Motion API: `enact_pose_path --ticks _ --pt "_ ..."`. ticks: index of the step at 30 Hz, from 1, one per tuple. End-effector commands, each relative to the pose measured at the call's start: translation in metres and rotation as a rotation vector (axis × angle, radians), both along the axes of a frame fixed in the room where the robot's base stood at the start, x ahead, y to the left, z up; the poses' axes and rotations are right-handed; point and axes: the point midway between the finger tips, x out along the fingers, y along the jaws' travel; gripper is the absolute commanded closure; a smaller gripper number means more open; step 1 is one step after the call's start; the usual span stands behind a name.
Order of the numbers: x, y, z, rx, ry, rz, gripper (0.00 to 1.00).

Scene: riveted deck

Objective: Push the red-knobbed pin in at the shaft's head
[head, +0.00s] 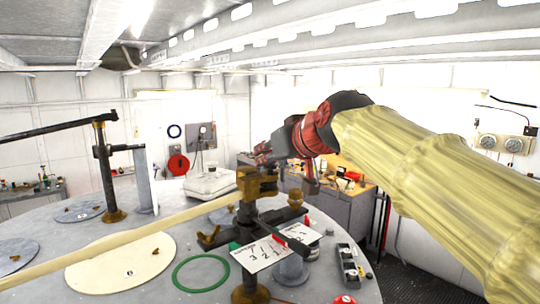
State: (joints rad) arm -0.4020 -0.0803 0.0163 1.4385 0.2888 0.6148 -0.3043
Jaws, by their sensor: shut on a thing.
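The shaft is a dark upright post (249,215) with a brass-coloured head (257,183), standing on the round grey table. A long pale bar (145,232) runs from the lower left up to this head. My red and dark gripper (262,156) is at the top of the head, reaching in from the right. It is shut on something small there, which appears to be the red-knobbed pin. The jaws hide the knob and the pin, so I cannot tell how deep the pin sits.
A second post with a dark bar (107,170) stands at the left. A green ring (201,274), a numbered white card (270,250) and a grey switch box (348,266) lie around the shaft. A workbench (350,205) stands behind, and dark floor shows at the right.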

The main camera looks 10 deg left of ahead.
Motion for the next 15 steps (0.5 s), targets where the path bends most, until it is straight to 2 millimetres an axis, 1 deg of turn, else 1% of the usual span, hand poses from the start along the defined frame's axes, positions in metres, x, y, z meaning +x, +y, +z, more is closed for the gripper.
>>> enact_pose_path --ticks 15 --pt "-0.0002 -0.0001 -0.0096 0.001 -0.001 0.0 0.99"
